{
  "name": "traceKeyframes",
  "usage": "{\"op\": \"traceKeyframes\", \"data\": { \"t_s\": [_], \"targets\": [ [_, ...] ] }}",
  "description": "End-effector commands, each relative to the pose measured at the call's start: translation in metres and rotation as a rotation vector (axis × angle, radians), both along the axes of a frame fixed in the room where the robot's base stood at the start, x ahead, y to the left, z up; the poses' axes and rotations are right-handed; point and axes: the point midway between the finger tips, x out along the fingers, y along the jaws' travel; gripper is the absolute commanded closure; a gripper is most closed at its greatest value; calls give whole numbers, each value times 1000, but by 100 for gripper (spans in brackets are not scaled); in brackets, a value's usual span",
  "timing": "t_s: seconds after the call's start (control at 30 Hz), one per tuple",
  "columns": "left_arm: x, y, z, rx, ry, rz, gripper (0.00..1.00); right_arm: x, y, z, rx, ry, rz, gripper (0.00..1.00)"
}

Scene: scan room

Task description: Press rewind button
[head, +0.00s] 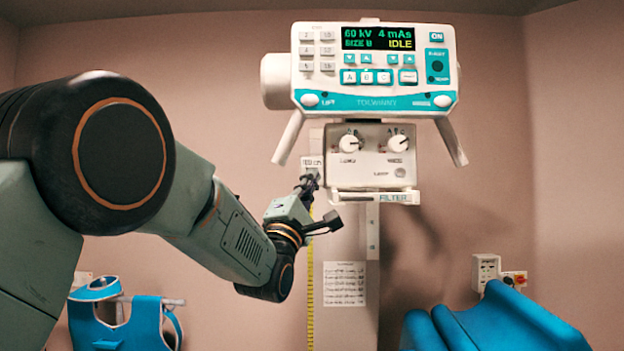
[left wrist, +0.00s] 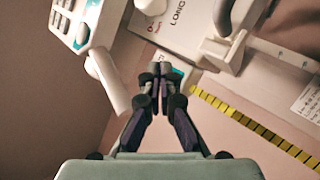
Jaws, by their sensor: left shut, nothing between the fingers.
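An X-ray head with a white and teal control panel (head: 376,68) hangs at the upper middle of the head view. Its display reads 60 kV, 4 mAs, IDLE, with rows of small buttons (head: 378,77) below. I cannot make out which button is marked rewind. A white collimator box (head: 370,156) with two knobs hangs below; it also shows in the left wrist view (left wrist: 178,30). My left gripper (head: 308,181) is shut and empty, just left of and below the collimator's left edge. Its closed fingertips (left wrist: 158,72) point toward the housing; contact is unclear. My right gripper is out of view.
Angled white handles (head: 288,138) stick down from the panel's sides. A yellow measuring tape (head: 311,290) runs down the column beside a printed sheet (head: 344,284). A blue apron (head: 117,318) hangs lower left; blue padding (head: 500,322) is lower right.

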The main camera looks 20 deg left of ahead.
Motion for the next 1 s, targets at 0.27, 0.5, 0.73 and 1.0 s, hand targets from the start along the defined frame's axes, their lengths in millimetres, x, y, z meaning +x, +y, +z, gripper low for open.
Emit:
{"op": "traceKeyframes", "data": {
  "t_s": [0.27,0.5,0.73,1.0],
  "targets": [
    [0,0,0,0,0,0,100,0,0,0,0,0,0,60],
    [0,0,0,0,0,0,100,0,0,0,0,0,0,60],
    [1,0,0,0,0,0,100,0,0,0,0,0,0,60],
    [8,3,0,0,-1,0,100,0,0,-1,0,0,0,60]
  ]
}}
